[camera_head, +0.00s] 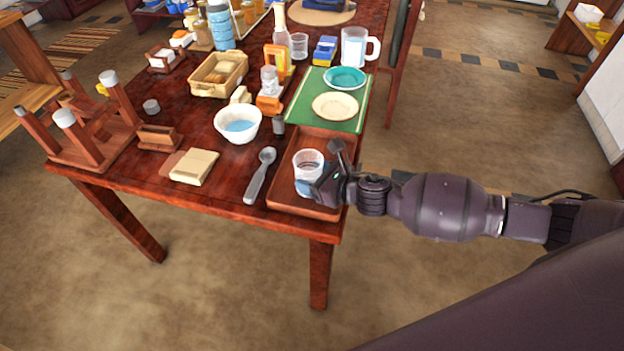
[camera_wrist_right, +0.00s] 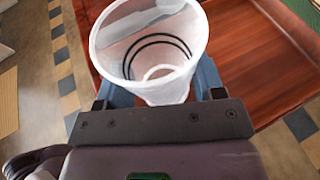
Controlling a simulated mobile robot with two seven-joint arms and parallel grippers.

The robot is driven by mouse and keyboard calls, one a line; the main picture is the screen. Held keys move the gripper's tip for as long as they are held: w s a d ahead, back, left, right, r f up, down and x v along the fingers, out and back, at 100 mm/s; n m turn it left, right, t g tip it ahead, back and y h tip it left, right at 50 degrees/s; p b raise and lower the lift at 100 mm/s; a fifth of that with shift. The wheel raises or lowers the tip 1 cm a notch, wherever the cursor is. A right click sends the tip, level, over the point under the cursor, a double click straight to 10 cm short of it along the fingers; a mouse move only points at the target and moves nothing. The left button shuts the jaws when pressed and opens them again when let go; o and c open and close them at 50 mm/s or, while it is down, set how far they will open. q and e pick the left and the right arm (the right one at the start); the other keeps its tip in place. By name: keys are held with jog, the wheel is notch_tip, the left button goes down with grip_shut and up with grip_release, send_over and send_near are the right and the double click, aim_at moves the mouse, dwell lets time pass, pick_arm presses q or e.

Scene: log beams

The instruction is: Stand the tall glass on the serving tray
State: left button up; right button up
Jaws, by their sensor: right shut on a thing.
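The tall glass (camera_head: 308,164) is clear with dark rings and stands upright over the near part of the brown wooden serving tray (camera_head: 288,202). My right gripper (camera_head: 310,187) comes in from the right and is shut around the glass low on its side. In the right wrist view the glass (camera_wrist_right: 150,45) has its open mouth towards the camera, between the blue fingers of the gripper (camera_wrist_right: 163,88). The tray (camera_wrist_right: 262,60) shows behind it. I cannot tell whether the base touches the tray. My left gripper is out of view.
A grey spoon (camera_head: 260,176) lies just left of the tray. A white bowl (camera_head: 238,122) is further back left. A green mat (camera_head: 300,108) with two plates lies behind the tray. The tray sits near the table's front right corner. An upturned stool (camera_head: 90,145) is at the left.

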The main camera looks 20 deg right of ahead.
jog(key=shift+f, duration=0.75)
jog(key=shift+r, duration=0.15)
jog(key=shift+f, duration=0.45)
